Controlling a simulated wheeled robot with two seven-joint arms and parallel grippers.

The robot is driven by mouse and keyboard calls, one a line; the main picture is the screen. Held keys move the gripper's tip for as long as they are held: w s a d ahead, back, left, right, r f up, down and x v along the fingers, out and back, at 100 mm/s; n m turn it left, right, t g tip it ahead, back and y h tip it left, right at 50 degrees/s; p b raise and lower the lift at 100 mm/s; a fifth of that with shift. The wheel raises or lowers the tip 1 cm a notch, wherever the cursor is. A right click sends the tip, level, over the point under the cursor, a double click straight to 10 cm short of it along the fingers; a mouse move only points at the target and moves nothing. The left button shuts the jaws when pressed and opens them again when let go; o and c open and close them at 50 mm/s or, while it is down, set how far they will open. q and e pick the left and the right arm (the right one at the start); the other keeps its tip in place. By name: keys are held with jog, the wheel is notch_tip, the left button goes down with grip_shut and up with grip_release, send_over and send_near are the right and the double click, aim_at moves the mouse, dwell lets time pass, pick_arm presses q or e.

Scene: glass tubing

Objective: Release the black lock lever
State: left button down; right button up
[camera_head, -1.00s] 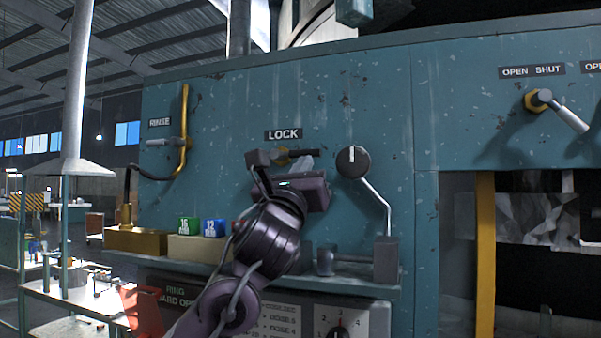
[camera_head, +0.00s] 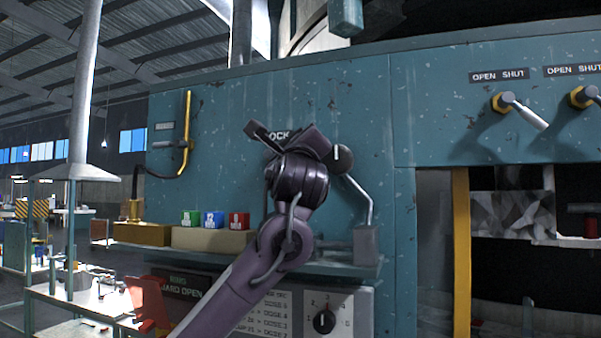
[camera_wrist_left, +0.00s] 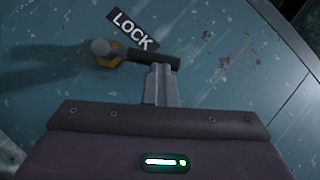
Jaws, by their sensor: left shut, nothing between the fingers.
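In the left wrist view, the black lock lever (camera_wrist_left: 138,56) sticks out to the right from a brass hex fitting (camera_wrist_left: 108,61) with a grey round end. The LOCK label (camera_wrist_left: 133,30) is beside it. My left gripper (camera_wrist_left: 161,68) is shut and empty, its fingertips at the lever's outer end. I cannot tell whether they touch it. In the head view, my left gripper stands in front of the lock area and hides the lever. It covers part of the LOCK label (camera_head: 279,135). My right gripper is not in view.
A brass pipe (camera_head: 185,130) is on the left of the teal panel. Below, a shelf holds small coloured boxes (camera_head: 212,219). Valve levers (camera_head: 525,112) are at the right.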

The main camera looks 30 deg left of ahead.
pick_arm(q)
jog(key=r+n+g, duration=0.1)
jog(key=n, duration=0.1)
jog(key=r+n+g, duration=0.1)
jog(key=n, duration=0.1)
jog(key=shift+s+a+y, duration=0.1)
jog(key=shift+a+y, duration=0.3)
jog(key=shift+s+a+r+n+g+h+p, duration=0.1)
jog(key=shift+a+r+n+g+h+p, duration=0.2)
jog(key=shift+a+r+n+g, duration=0.75)
jog(key=shift+s+a+n+g+h+p, duration=0.15)
jog(key=shift+n+g+h+p, duration=0.3)
jog(key=shift+n, duration=1.15)
jog(key=shift+s+a+r+n+g+h+p, duration=0.15)
jog(key=shift+a+r+n+g, duration=0.4)
jog(key=shift+n+g, duration=0.6)
jog(key=shift+n+t, duration=0.25)
jog(key=shift+n, duration=0.05)
jog(key=shift+w+f, duration=0.1)
